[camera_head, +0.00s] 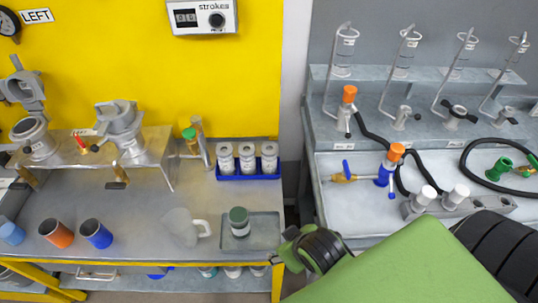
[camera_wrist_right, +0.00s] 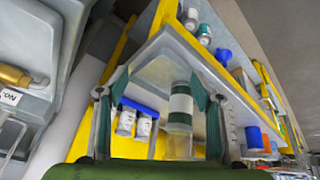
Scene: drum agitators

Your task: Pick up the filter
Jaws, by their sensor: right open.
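A cylinder with a green top and white band (camera_head: 239,222) stands upright on a grey tray (camera_head: 262,240) at the right end of the left bench. It is likely the filter, but I cannot read a label. In the right wrist view the same green and white cylinder (camera_wrist_right: 180,106) appears between the fingers, beyond them and not held. My right gripper (camera_wrist_right: 158,92) is open and empty, its two fingers spread. In the head view my right arm comes in from the lower right, its dark wrist end right of the tray; its fingertips are not clear there. My left gripper is not in view.
A clear jug (camera_head: 185,228) stands left of the tray. A blue rack (camera_head: 248,176) of white bottles is behind it. Blue cups and an orange cup (camera_head: 56,233) stand further left. The right bench (camera_head: 350,205) holds valves, hoses and glassware.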

